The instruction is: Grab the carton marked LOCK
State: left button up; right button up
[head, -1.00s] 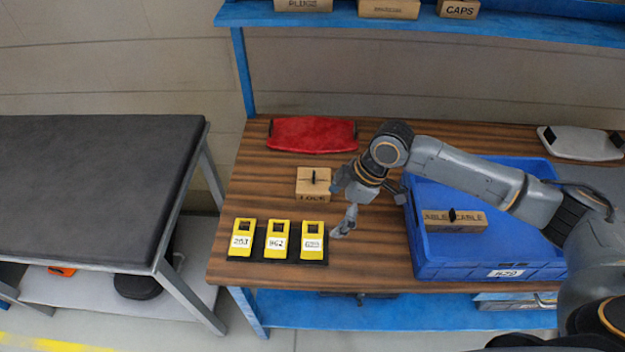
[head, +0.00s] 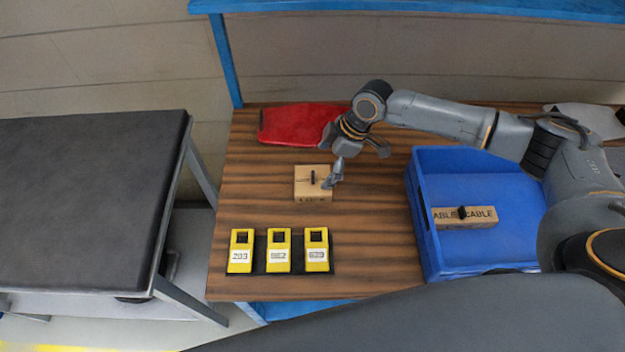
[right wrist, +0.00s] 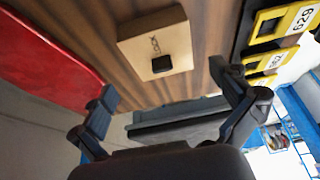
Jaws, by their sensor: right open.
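The LOCK carton (head: 312,188) is a small brown box with a black tab on top, standing on the wooden bench in the head view. Its lettering is too blurred to read now. In the right wrist view the carton (right wrist: 150,42) lies beyond the fingertips. My right gripper (head: 335,172) is at the carton's right edge in the head view; contact cannot be told. In the right wrist view my right gripper (right wrist: 170,92) has its two fingers spread, with nothing between them. My left gripper is not in view.
Several yellow devices (head: 279,251) sit in a black holder in front of the carton. A red piece (head: 290,124) lies behind it. A blue tray (head: 430,262) with a CABLE carton (head: 475,218) stands right. A dark padded table (head: 80,200) is at left.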

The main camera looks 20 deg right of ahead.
aim_at(315, 177)
jog(key=shift+w+a+f, duration=0.1)
jog(key=shift+a+f, duration=0.2)
jog(key=shift+f, duration=0.3)
jog(key=shift+w+a+f, duration=0.1)
jog(key=shift+f, duration=0.2)
jog(key=shift+w+f, duration=0.1)
jog(key=shift+f, duration=0.15)
jog(key=p+x, duration=0.1)
jog(key=x, duration=0.1)
jog(key=p+x, duration=0.1)
jog(key=x, duration=0.1)
jog(key=shift+s+a+f, duration=0.1)
jog(key=shift+s+a, duration=0.1)
jog(key=shift+a, duration=0.05)
jog(key=shift+w+a+f, duration=0.1)
jog(key=shift+f, duration=0.2)
jog(key=shift+c, duration=0.6)
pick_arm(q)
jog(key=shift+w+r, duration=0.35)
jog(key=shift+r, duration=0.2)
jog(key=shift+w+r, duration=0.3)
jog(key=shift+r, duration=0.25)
pick_arm(e)
jog(key=c, duration=1.1)
